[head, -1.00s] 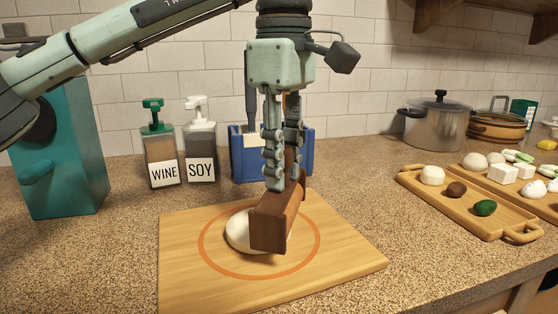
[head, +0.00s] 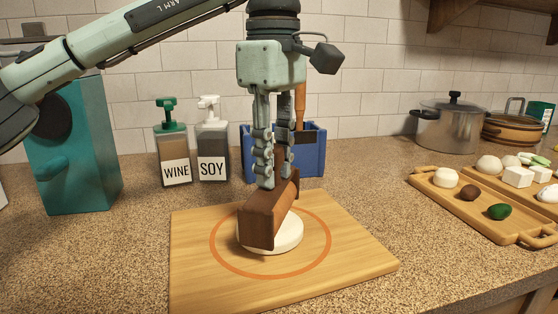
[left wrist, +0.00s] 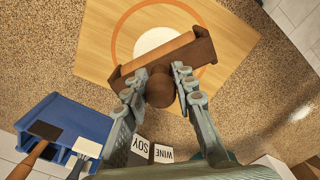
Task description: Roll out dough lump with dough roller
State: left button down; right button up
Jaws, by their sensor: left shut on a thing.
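My left gripper (head: 276,182) points down and is shut on the brown wooden dough roller (head: 268,215). In the left wrist view, the gripper (left wrist: 162,88) has its fingers on either side of the roller's knob. The roller (left wrist: 192,50) lies across part of the white dough lump (head: 288,234), which is a low, flat round. The dough (left wrist: 155,40) rests inside the orange ring (head: 325,252) on the wooden board (head: 358,262). The roller hides part of the dough. My right gripper is not in view.
WINE (head: 173,150) and SOY (head: 213,145) bottles, a blue utensil holder (head: 312,152) and a teal box (head: 75,150) stand behind the board. A tray (head: 470,216) with food pieces and a steel pot (head: 447,128) are at right. Bare counter lies between board and tray.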

pick_arm(q)
jog(key=shift+w+a+f, duration=0.15)
jog(key=shift+w+a, duration=0.1)
jog(key=shift+a, duration=0.55)
jog(key=shift+w+a, duration=0.2)
jog(key=shift+a, duration=0.4)
jog(key=shift+w+a, duration=0.2)
jog(key=shift+a, duration=0.35)
jog(key=shift+d, duration=0.1)
jog(key=shift+s+d, duration=0.2)
jog(key=shift+d, duration=0.35)
jog(key=shift+s+d, duration=0.15)
jog(key=shift+d, duration=0.35)
jog(key=shift+s+d+f, duration=0.1)
jog(key=shift+s+d, duration=0.15)
jog(key=shift+d, duration=0.3)
jog(key=shift+s+d+f, duration=0.1)
jog(key=shift+s+d, duration=0.1)
jog(key=shift+d, duration=0.35)
